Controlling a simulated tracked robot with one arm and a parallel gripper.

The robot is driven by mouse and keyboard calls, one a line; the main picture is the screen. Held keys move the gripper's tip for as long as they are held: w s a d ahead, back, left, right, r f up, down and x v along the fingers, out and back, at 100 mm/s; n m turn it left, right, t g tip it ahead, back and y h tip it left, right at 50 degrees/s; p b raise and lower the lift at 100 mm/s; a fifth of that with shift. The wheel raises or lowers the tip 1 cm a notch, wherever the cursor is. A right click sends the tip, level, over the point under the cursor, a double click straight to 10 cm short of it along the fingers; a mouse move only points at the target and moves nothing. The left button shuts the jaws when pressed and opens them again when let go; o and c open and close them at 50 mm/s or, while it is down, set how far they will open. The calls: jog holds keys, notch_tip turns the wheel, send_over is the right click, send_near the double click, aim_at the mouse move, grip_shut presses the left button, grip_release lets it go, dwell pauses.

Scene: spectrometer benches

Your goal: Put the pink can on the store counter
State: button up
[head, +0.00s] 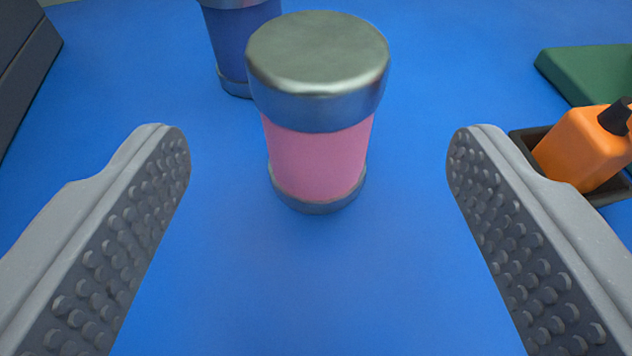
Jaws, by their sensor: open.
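The pink can (318,160) stands upright on a blue surface (300,290). It has a wide silver lid and a silver base rim. My gripper (318,150) is open, with one studded finger at the left and one at the right. The can is in line with the gap between the fingertips, with blue surface showing on both sides of it. Neither finger touches it. I cannot tell which surface is the store counter.
A blue can (238,45) with silver ends stands close behind the pink can, to the left. An orange bottle (580,148) with a black cap sits in a dark tray (527,140) at the right. A green block (590,70) lies behind it. A dark box (25,55) stands at the far left.

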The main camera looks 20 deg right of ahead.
jog(key=shift+v, duration=2.35)
